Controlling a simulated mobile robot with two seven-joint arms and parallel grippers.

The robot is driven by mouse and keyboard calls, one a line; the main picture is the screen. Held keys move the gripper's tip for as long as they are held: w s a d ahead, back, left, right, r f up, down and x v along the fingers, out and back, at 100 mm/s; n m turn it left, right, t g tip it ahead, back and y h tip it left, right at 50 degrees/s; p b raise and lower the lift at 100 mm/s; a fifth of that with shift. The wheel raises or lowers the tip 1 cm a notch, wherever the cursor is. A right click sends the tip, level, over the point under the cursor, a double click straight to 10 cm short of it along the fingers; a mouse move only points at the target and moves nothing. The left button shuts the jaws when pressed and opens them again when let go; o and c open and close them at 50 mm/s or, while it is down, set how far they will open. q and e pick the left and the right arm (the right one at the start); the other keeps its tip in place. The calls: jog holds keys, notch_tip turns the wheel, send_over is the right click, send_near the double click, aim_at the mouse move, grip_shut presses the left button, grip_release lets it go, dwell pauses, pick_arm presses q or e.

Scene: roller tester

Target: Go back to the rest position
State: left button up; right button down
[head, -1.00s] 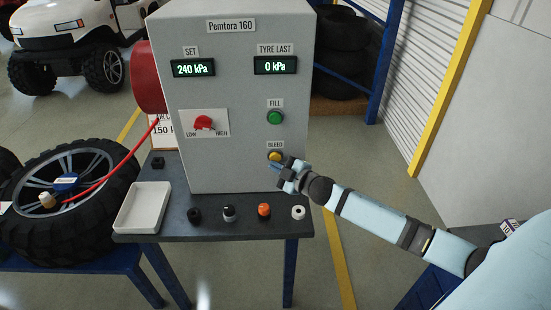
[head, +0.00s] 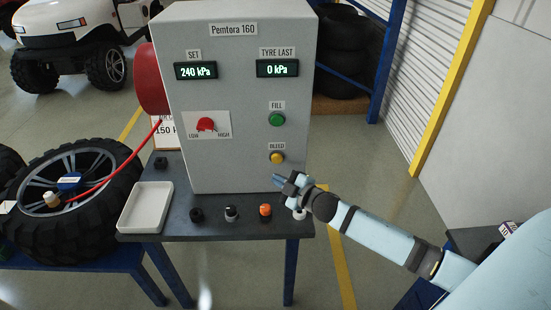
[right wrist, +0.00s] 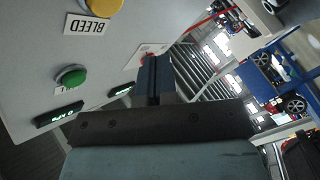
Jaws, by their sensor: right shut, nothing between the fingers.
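My right gripper (head: 279,180) is shut and empty. In the head view it is in front of the grey tester (head: 240,100), below the yellow BLEED button (head: 277,157) and apart from it. In the right wrist view the closed fingers (right wrist: 152,80) show with the BLEED button (right wrist: 102,6) and the green FILL button (right wrist: 71,76) to their left. The right forearm hides part of the white cap (head: 300,213). The left gripper is not in view.
The tester stands on a dark table (head: 180,228) with a white tray (head: 146,207), a black cap (head: 196,215), a black-and-white cap (head: 231,213) and an orange cap (head: 265,210). A tyre (head: 75,235) with a red hose lies left.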

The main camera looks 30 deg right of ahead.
jog(key=s+a+f+m+g, duration=0.2)
jog(key=s+a+f+m, duration=0.1)
jog(key=s+a+f, duration=0.4)
jog(key=s+a+f+m+g, duration=0.2)
jog(key=s+a+f+m, duration=0.15)
jog(key=s, duration=0.65)
jog(key=s+a+f+m+g, duration=0.2)
jog(key=s+a+f+m, duration=0.2)
jog(key=s+a, duration=0.35)
pick_arm(q)
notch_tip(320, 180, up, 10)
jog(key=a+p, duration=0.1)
jog(key=p, duration=1.1)
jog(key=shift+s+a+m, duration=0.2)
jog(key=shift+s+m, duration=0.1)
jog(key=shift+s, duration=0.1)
pick_arm(e)
notch_tip(320, 180, up, 11)
jog(key=d+h, duration=0.1)
jog(key=d, duration=0.1)
jog(key=shift+s+r+n, duration=0.15)
jog(key=shift+s+n, duration=0.15)
jog(key=shift+n, duration=0.15)
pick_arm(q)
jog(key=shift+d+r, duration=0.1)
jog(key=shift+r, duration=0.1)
